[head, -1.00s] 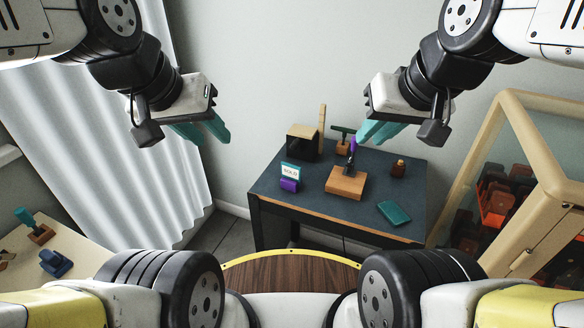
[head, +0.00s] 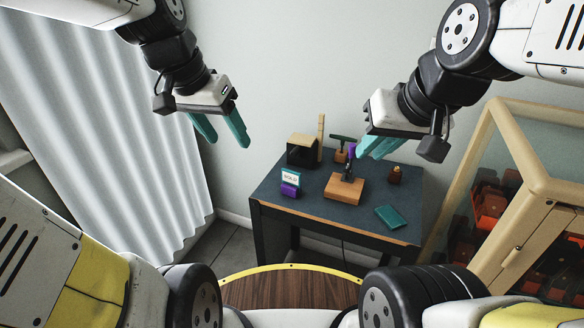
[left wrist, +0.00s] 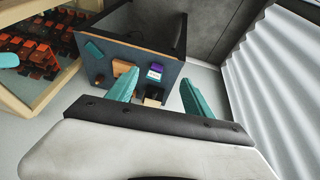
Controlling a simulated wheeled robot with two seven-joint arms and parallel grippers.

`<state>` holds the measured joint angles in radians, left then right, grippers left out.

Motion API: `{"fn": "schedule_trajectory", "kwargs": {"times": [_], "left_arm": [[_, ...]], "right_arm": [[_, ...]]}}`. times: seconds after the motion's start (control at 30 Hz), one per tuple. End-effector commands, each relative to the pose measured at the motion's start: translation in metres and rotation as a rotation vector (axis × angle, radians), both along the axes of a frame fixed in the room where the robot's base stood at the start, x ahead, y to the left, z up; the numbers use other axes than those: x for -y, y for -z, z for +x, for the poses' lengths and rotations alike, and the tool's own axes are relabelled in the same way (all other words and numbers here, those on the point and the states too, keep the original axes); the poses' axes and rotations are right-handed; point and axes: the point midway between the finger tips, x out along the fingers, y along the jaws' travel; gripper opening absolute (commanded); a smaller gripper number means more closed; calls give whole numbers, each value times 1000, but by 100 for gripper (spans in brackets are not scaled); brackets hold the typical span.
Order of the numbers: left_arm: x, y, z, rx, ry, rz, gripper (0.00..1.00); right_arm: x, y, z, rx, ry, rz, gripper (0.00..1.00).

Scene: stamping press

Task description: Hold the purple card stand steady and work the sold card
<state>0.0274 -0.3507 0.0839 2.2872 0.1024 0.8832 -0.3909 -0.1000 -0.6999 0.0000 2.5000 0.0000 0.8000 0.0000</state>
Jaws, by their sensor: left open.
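The purple card stand (head: 290,190) is on the left part of the dark blue table top. A white card with a teal top edge and the word SOLD (head: 290,178) stands upright in it. In the left wrist view the stand (left wrist: 155,66) and the card (left wrist: 154,75) are small and far off. My left gripper (head: 228,143) is open and empty, in the air left of the table and above the stand. It shows in the left wrist view (left wrist: 160,92) with its teal fingers apart. My right gripper (head: 372,146) hangs above the table's back right; its fingers overlap in view.
A wooden block with a purple-handled stamp (head: 345,188) is mid-table. A teal pad (head: 391,217), an amber bottle (head: 395,175) and a dark box (head: 301,151) are also on the table (head: 325,215). A glass cabinet (head: 520,180) stands right, a curtain (head: 110,130) left.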

Motion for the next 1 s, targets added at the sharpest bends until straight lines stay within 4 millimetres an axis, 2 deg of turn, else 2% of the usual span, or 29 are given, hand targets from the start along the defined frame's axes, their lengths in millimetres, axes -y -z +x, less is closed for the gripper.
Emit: {"fn": "schedule_trajectory", "kwargs": {"times": [0.1, 0.27, 0.47, 0.77, 1.0], "left_arm": [[5, 14, 29, -62, 118, 1, 60], [13, 37, 66, -121, 290, -30, 60], [22, 75, 109, -161, 498, -117, 60], [31, 143, 165, -125, 774, -330, 60], [34, 203, 201, 11, 938, -538, 60]], "right_arm": [[0, 0, 0, 0, 0, 0, 19], [0, 0, 0, 0, 0, 0, 19], [0, 0, 0, 0, 0, 0, 19], [0, 0, 0, 0, 0, 0, 19], [0, 0, 0, 0, 0, 0, 19]]}}
